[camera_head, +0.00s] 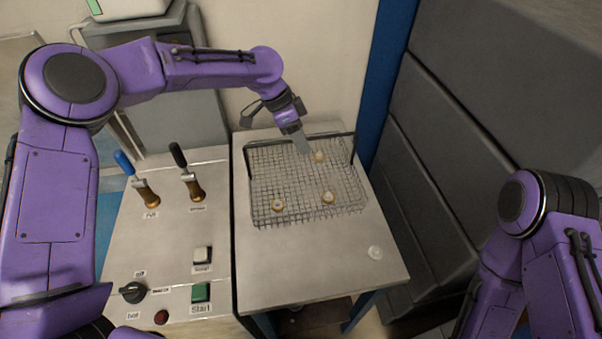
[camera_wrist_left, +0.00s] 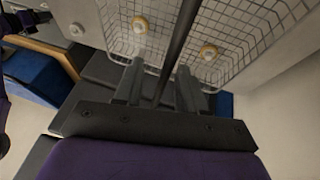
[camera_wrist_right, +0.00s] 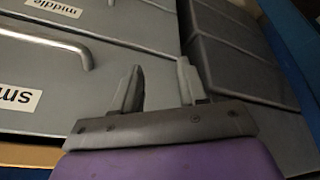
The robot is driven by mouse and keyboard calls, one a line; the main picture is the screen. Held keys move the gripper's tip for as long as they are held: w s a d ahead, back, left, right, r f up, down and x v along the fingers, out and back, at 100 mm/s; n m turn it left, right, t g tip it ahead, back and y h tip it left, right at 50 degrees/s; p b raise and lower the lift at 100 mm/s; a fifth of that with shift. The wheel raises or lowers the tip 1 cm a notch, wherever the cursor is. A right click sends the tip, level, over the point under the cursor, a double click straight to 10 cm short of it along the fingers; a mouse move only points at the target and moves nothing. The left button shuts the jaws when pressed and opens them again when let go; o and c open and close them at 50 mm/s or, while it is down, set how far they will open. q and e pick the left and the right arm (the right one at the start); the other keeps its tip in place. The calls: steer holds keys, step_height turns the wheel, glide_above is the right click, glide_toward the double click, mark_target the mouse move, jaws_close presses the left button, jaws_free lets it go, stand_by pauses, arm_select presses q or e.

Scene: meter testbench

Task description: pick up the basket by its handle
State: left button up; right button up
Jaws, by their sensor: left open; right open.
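The wire basket (camera_head: 290,200) sits on the right-hand metal table and holds several small pale round parts. Its dark bar handle (camera_head: 300,137) runs along the back edge in the head view. My left gripper (camera_head: 304,146) is at the back of the basket, by the handle. In the left wrist view the handle bar (camera_wrist_left: 178,45) passes between the two open fingers (camera_wrist_left: 160,85), with basket mesh (camera_wrist_left: 245,30) beyond. Whether the fingers touch the bar cannot be told. My right gripper (camera_wrist_right: 158,85) is open and empty, facing grey drawers; its fingers are outside the head view.
A control panel (camera_head: 175,235) with two levers, a knob and buttons stands left of the basket table. A small white round part (camera_head: 375,252) lies on the table (camera_head: 290,275) front right. Grey drawers (camera_wrist_right: 95,60) with handles are before my right gripper. A blue post (camera_head: 388,70) stands behind.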

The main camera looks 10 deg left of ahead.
arm_select(q)
steer(key=shift+w+d+f, duration=0.1)
steer(key=shift+w+f, duration=0.4)
steer(key=shift+s+r, duration=0.3)
steer(key=shift+s, duration=0.2)
jaws_close()
steer(key=shift+w+f, duration=0.15)
steer(key=shift+w, duration=0.1)
steer(key=shift+s, duration=0.1)
